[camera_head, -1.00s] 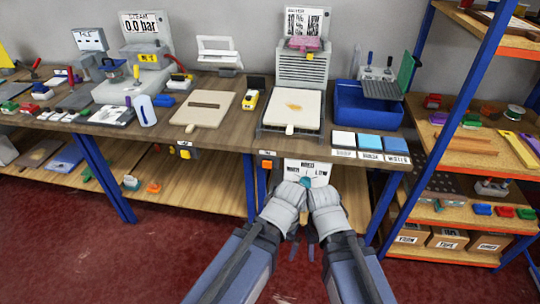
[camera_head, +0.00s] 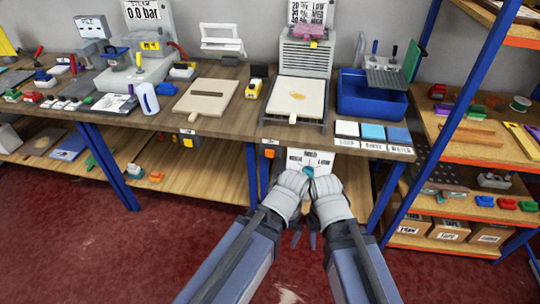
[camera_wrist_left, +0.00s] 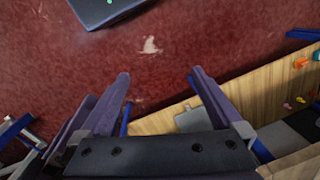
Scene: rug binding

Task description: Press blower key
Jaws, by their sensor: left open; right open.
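I cannot tell for sure which part is the blower key. A white dial panel (camera_head: 320,158) with a teal knob (camera_head: 309,171) sits below the bench's front edge, partly hidden behind my wrists. A small orange block (camera_head: 269,153) is to its left under the edge. A grey vented box (camera_head: 306,57) stands behind a pale board on the bench. My right gripper (camera_head: 313,240) points down in front of the bench, below the panel. My left gripper's open, empty fingers show in the left wrist view (camera_wrist_left: 160,78), over the red floor.
The bench (camera_head: 235,127) carries a blue bin (camera_head: 362,108), coloured pads (camera_head: 372,132) and a pale board (camera_head: 205,97). A blue-framed shelf (camera_head: 480,145) stands at the right. Red floor (camera_head: 130,245) is free in front of the bench.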

